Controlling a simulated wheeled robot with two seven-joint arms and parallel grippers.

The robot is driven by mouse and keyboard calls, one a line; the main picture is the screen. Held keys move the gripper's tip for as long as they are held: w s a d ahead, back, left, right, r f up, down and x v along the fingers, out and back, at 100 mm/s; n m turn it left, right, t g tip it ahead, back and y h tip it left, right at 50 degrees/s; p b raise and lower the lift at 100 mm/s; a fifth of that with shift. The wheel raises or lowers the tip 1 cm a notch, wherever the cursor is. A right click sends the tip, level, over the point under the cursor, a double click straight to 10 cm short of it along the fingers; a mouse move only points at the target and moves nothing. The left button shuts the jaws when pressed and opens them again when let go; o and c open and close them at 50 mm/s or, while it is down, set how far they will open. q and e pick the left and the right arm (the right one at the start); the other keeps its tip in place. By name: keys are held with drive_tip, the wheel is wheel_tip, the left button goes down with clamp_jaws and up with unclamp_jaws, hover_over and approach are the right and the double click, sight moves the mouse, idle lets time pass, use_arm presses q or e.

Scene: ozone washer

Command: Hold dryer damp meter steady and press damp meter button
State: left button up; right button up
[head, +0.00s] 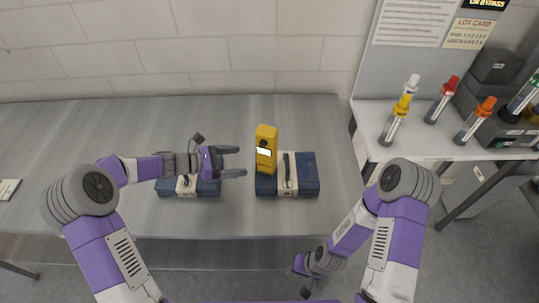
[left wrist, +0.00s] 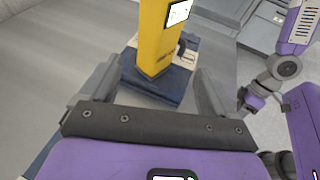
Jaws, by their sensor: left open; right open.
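The yellow damp meter (head: 266,142) stands upright at the left part of a blue and white case on the metal table, with a small pale screen on its face. It also shows in the left wrist view (left wrist: 156,45), ahead of and between the fingers. My left gripper (head: 240,161) is open and empty, just left of the meter with its fingers pointing at it; a small gap shows in the head view. My right gripper (head: 303,275) is open, low in front of the table and away from the meter. I cannot make out the button.
The blue case (head: 306,175) lies under the meter. A second blue case (head: 206,188) lies under my left arm. A side table (head: 365,128) at the right holds several capped tubes and dark boxes.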

sight(264, 164)
use_arm(q)
drive_tip(key=w+d+f+b, duration=0.1)
drive_tip(key=d+f, duration=0.1)
drive_tip(key=d+f+b, duration=0.1)
drive_tip(key=d+b, duration=0.1)
drive_tip(key=d, duration=0.1)
drive_tip(key=w+d+f+b, duration=0.1)
drive_tip(key=d+f+b, duration=0.1)
drive_tip(key=shift+w+d+f, duration=0.3)
drive_tip(key=shift+w+d, duration=0.05)
drive_tip(key=shift+x, duration=0.8)
use_arm(e)
wheel_tip(264, 164, down, 6)
drive_tip(key=shift+w+f, duration=0.2)
use_arm(q)
drive_tip(key=shift+r, duration=0.1)
drive_tip(key=shift+c, duration=0.4)
drive_tip(key=c, duration=0.4)
drive_tip(key=shift+c, duration=0.3)
use_arm(e)
clamp_jaws()
